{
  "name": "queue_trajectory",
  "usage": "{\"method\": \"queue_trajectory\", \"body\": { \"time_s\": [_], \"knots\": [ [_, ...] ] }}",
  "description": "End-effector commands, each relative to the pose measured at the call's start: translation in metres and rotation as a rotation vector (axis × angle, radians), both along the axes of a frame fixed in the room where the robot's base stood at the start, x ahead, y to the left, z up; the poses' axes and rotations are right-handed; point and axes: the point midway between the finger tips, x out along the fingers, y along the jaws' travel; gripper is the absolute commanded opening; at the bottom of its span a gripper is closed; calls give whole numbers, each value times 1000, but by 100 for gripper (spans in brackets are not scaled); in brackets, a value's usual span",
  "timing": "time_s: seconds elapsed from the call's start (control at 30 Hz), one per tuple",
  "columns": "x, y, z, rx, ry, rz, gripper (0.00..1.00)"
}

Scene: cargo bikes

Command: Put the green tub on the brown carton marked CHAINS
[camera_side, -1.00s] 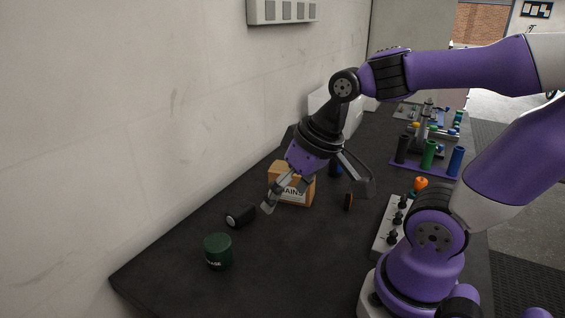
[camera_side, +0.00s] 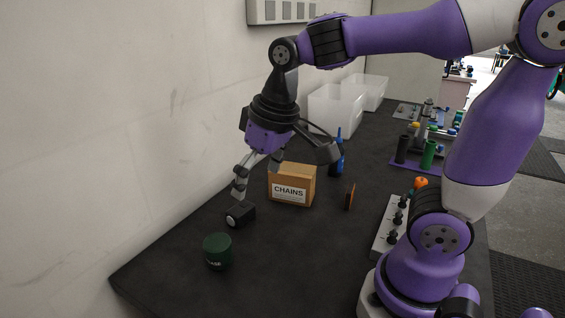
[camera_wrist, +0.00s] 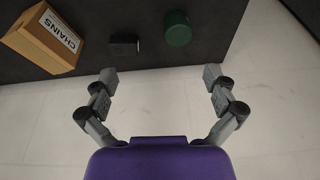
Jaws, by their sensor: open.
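The green tub (camera_side: 218,252) stands upright on the dark bench near its front left corner. It also shows in the wrist view (camera_wrist: 178,29), at the top, right of centre. The brown carton marked CHAINS (camera_side: 292,185) sits on the bench further back, with its label facing the side camera. In the wrist view the carton (camera_wrist: 32,48) is at the top left. My gripper (camera_side: 257,176) is open and empty, above the bench beside the carton's left side. In the wrist view its two fingers (camera_wrist: 160,74) are wide apart with nothing between them.
A small black box-shaped thing (camera_side: 240,214) lies between tub and carton. A blue bottle (camera_side: 337,155) stands behind the carton and an orange-black item (camera_side: 350,196) right of it. Clear bins (camera_side: 337,108) stand further back. A switch panel (camera_side: 393,224) is at the right.

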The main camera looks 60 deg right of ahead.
Motion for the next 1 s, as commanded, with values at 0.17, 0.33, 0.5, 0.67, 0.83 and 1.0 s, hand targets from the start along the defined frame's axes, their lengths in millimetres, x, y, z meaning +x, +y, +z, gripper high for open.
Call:
{"method": "queue_trajectory", "body": {
  "time_s": [0.17,0.33,0.5,0.67,0.83,1.0],
  "knots": [
    [43,17,-27,0,164,-25,99],
    [64,28,-49,-7,250,-46,99],
    [69,31,-69,-11,277,-52,99],
    [69,31,-95,-11,278,-53,99],
    [70,31,-110,-11,274,-52,99],
    [76,35,-135,-11,277,-52,99]
  ]
}}
